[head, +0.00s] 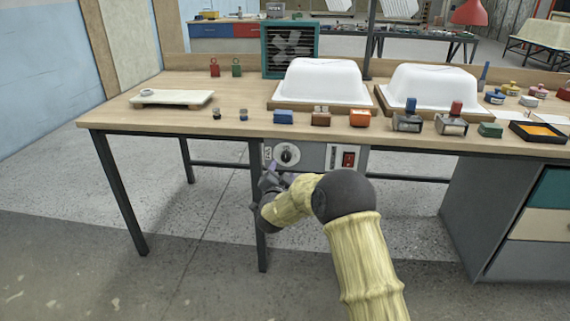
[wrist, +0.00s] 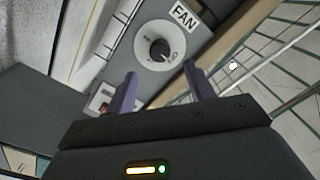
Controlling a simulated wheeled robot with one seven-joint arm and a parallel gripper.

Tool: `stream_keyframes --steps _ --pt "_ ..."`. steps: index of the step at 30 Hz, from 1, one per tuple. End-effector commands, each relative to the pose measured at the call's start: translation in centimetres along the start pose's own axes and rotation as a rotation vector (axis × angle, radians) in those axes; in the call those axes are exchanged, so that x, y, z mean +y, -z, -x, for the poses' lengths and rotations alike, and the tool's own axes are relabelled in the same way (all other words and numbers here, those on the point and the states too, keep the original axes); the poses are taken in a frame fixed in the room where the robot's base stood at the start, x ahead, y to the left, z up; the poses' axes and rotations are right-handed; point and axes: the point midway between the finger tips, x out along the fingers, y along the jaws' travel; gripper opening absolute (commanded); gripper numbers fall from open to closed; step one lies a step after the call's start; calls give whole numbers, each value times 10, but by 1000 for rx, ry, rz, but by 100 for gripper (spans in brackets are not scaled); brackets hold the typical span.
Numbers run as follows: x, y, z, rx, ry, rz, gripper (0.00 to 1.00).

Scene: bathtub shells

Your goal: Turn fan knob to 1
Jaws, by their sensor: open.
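The fan knob (head: 287,155) is a small black knob on a pale round dial, set in a grey control panel (head: 318,158) under the table's front edge. In the wrist view the knob (wrist: 160,50) sits on its dial beside a white FAN label (wrist: 185,16). My gripper (wrist: 160,88) is open, with its two purple fingers pointing toward the dial. The knob lies beyond the fingertips, between their lines, apparently untouched. In the head view my gripper (head: 279,172) is just below and left of the knob. The small dial marks are too blurred to read.
A red switch (head: 348,159) is on the same panel to the right. The tabletop (head: 240,118) above carries white tub shells (head: 318,80), a fan unit (head: 290,48) and several small blocks. A dark table leg (head: 259,220) stands below the panel; open floor lies left.

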Motion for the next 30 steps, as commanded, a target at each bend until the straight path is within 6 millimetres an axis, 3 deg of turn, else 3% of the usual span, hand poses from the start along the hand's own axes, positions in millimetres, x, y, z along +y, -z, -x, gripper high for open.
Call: stream_keyframes --steps 15,29,30 --pt "1 -1 -63 1 0 -1 54" --pt "0 0 -73 -1 0 0 54" --pt "0 0 -73 -1 0 0 48"
